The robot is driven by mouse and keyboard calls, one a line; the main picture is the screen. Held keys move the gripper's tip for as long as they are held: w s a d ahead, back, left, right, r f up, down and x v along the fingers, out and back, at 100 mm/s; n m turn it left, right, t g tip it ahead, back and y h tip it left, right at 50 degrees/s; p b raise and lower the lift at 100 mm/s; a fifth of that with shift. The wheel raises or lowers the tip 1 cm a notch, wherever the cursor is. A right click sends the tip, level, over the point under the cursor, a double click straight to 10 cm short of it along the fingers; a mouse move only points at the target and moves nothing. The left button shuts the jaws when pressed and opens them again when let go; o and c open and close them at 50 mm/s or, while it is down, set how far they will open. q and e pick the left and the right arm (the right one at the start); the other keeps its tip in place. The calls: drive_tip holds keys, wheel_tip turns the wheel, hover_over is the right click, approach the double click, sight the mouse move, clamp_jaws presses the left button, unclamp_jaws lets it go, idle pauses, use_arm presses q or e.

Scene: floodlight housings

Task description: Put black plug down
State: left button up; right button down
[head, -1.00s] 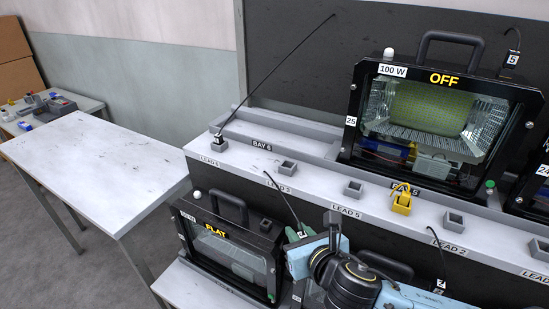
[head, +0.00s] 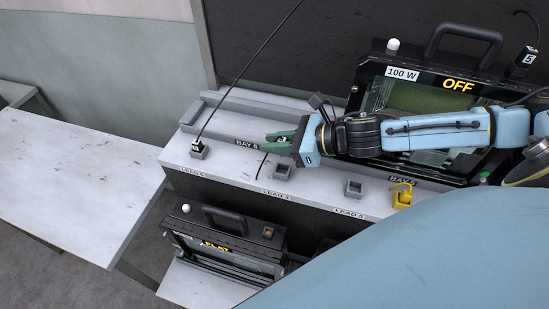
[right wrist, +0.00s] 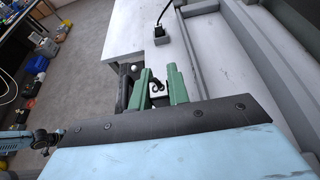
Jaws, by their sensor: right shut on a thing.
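My right gripper (head: 283,141), with green fingers, is above the grey ledge (head: 228,173), near the BAY 6 label and behind the LEAD 3 socket (head: 282,171). In the right wrist view its fingers (right wrist: 160,85) are shut on a small black plug (right wrist: 156,89) with a whitish face. The fingers hide most of the plug in the head view; a thin dark cable hangs beside them. Another black plug (head: 198,146) with a white label stands in the left socket, its cable rising; it also shows in the right wrist view (right wrist: 159,34). My left gripper is out of view.
The LEAD 5 socket (head: 354,187) is empty. A yellow piece (head: 402,195) sits on a socket to its right. The 100 W floodlight housing (head: 440,95) stands behind my right arm. A FLAT housing (head: 222,245) is below the ledge. The left table (head: 75,185) is clear.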

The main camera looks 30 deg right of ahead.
sight(276, 167)
wheel_tip(276, 167, down, 4)
drive_tip(key=shift+s, duration=0.1)
wheel_tip(276, 167, down, 4)
drive_tip(key=shift+r, duration=0.15)
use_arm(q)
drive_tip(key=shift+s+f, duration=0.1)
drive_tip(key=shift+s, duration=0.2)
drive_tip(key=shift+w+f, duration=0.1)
use_arm(e)
drive_tip(key=c, duration=1.3)
unclamp_jaws()
drive_tip(key=shift+c, duration=0.2)
